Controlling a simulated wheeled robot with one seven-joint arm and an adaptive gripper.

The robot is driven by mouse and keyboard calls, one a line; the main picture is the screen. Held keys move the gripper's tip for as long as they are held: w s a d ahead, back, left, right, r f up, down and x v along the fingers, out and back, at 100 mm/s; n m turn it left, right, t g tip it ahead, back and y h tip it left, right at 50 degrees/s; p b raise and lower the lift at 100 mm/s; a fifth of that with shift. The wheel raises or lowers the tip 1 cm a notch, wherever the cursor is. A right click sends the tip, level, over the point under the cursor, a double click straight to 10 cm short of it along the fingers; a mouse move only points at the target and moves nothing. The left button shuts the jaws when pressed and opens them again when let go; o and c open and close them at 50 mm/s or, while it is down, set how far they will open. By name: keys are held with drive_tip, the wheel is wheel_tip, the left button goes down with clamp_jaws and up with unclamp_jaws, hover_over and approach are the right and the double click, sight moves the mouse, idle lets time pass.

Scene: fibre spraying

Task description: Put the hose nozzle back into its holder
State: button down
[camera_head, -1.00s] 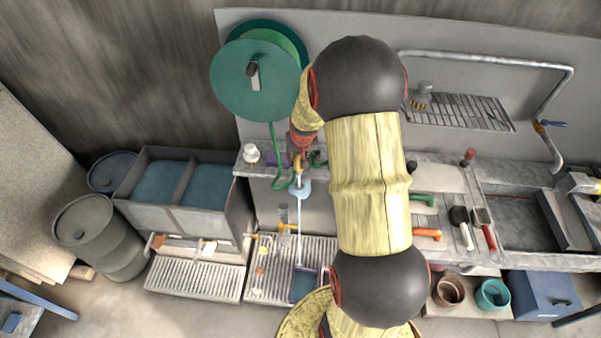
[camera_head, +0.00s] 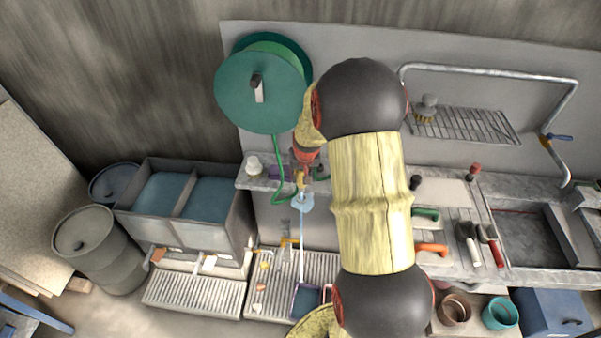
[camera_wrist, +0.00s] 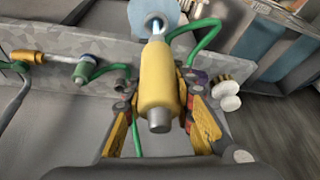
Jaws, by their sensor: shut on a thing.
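The yellow hose nozzle (camera_wrist: 160,82) is between the fingers of my gripper (camera_wrist: 165,125), which is shut on it. Its grey butt end faces the wrist camera. The green hose (camera_head: 279,165) hangs from the reel (camera_head: 262,92) to this spot. A small grey ring-like fitting (camera_wrist: 122,86) at the counter edge lies left of the nozzle; I cannot tell if it is the holder.
Water tanks (camera_head: 185,205) and a barrel (camera_head: 97,243) are further left. Brushes and tools lie on the right counter (camera_head: 455,190). A small bin (camera_head: 306,300) stands on the slatted rack below.

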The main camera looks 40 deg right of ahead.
drive_tip(key=shift+f+b, duration=0.85)
drive_tip(key=shift+f, duration=0.65)
drive_tip(key=shift+f+b, duration=1.5)
drive_tip(key=shift+f, duration=0.6)
idle(0.6)
drive_tip(key=c, duration=1.4)
unclamp_jaws()
drive_tip(key=shift+r, duration=0.15)
wheel_tip(320, 180, up, 11)
hover_over(301, 187)
drive_tip(key=s, duration=0.1)
